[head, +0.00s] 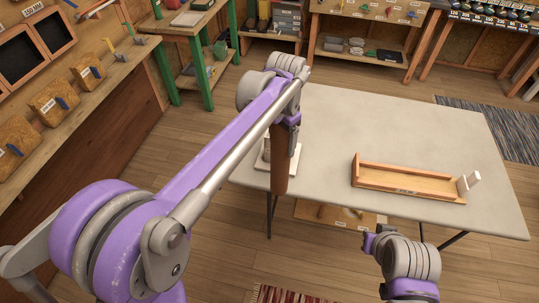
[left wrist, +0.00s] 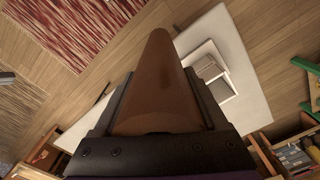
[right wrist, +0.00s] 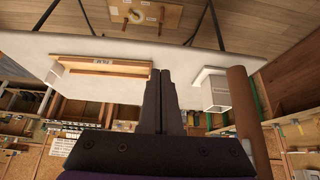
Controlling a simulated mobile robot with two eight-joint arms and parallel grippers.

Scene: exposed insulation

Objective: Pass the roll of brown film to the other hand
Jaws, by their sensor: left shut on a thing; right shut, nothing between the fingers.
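The roll of brown film (head: 280,165) hangs upright below my left gripper (head: 287,122), over the near left edge of the table. In the left wrist view the roll (left wrist: 158,85) sits between the fingers of my left gripper (left wrist: 160,110), which is shut on it. My right gripper (head: 372,242) is low at the table's near side, apart from the roll. In the right wrist view its fingers (right wrist: 165,75) are together with nothing between them, and the roll (right wrist: 243,105) shows to their right.
A grey table (head: 330,115) holds a long wooden tray (head: 405,180) at the right. A pale block on a base (right wrist: 215,90) stands on the table near the roll. Wooden shelves and benches line the walls. The middle of the table is clear.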

